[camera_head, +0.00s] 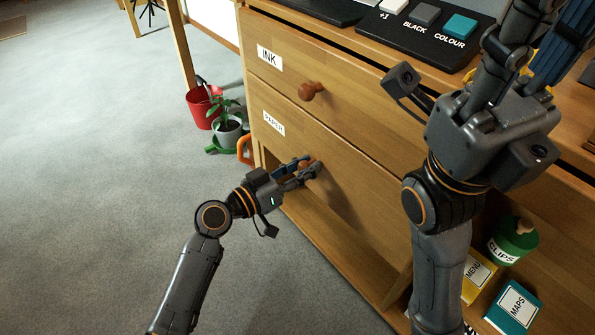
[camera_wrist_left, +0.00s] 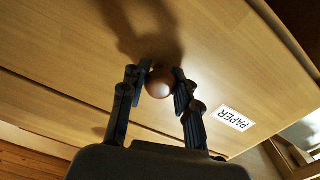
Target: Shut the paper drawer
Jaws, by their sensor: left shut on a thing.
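The paper drawer is a wide wooden front with a white PAPER label (camera_head: 273,123), below the INK drawer. Its round brown knob (camera_head: 308,166) is partly hidden by my left gripper (camera_head: 303,171). That gripper is shut on the knob, with a finger on each side of it in the left wrist view (camera_wrist_left: 159,84). The PAPER label also shows there at the right (camera_wrist_left: 235,118). I cannot tell how far the drawer stands out. My right gripper (camera_head: 550,25) is raised at the upper right over the cabinet, its fingers apart and their tips near the top edge.
The INK drawer (camera_head: 345,95) has its own knob above. A green CLIPS tub (camera_head: 513,243) and a MAPS box (camera_head: 514,308) are at the lower right. Carpet is clear at left.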

